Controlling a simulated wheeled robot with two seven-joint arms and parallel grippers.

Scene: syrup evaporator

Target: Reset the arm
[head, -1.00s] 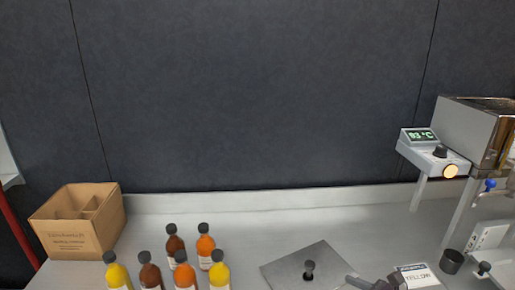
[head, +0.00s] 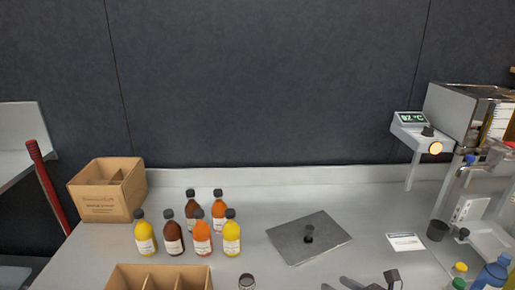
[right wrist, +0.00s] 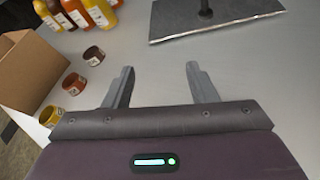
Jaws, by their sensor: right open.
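My right gripper (head: 338,284) shows at the bottom edge of the head view, in front of the dark flat plate (head: 291,246) with a black knob (head: 308,234). In the right wrist view the right gripper (right wrist: 160,68) has its two grey fingers apart, with only bare counter between them. The plate's near edge (right wrist: 218,29) lies beyond the fingertips, apart from them. My left gripper is not in view.
Several yellow, brown and orange bottles (head: 202,238) stand left of the plate. A white card (head: 405,242) lies right of the plate. The metal evaporator (head: 468,105) stands far right.

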